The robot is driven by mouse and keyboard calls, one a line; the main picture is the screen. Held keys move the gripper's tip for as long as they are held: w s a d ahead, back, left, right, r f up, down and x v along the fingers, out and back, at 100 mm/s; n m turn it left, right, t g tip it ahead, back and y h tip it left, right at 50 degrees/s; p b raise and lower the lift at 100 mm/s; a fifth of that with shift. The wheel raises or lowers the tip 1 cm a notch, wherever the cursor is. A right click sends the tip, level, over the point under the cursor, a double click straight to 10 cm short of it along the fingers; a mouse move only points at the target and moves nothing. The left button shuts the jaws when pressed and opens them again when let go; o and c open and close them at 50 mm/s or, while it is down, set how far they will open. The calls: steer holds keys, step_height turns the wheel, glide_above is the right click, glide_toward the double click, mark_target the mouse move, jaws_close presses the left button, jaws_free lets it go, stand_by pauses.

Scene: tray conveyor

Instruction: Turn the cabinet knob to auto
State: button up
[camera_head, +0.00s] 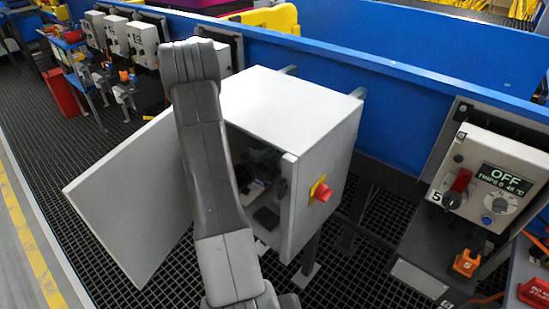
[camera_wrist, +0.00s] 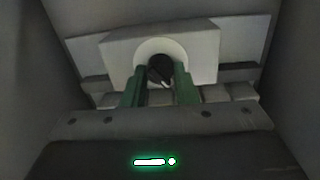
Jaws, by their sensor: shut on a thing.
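The cabinet (camera_head: 328,150) is a light grey box whose door (camera_head: 125,200) hangs open to the left. My arm reaches in through its front, and the inside is mostly dark and hidden behind it in the head view. In the wrist view the black knob (camera_wrist: 159,67) sits on a round pale dial (camera_wrist: 146,46) on a white box (camera_wrist: 203,48). Its white mark points down and slightly right. My gripper (camera_wrist: 161,82) has its green fingers on either side of the knob, shut on it. No label for auto is readable.
A red button on a yellow plate (camera_head: 321,191) juts from the cabinet's right side. A control box reading OFF (camera_head: 500,180) stands at the right. A blue wall (camera_head: 400,100) runs behind. The open door bounds the left side.

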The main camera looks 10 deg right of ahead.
steer(key=m+b, duration=1.2)
steer(key=b, duration=0.4)
steer(key=shift+f+y, duration=0.2)
steer(key=shift+y, duration=0.2)
steer(key=m+b, duration=0.3)
steer(key=shift+s+r, duration=0.1)
steer(key=shift+r, duration=0.05)
steer(key=shift+r+m+b, duration=0.1)
steer(key=shift+m+b, duration=0.3)
steer(key=shift+m, duration=0.1)
steer(key=o, duration=1)
steer(key=p+v, duration=0.2)
steer(key=v, duration=1.1)
steer(key=shift+s+a+p, duration=0.15)
steer(key=shift+s+p, duration=0.15)
steer(key=shift+s, duration=0.1)
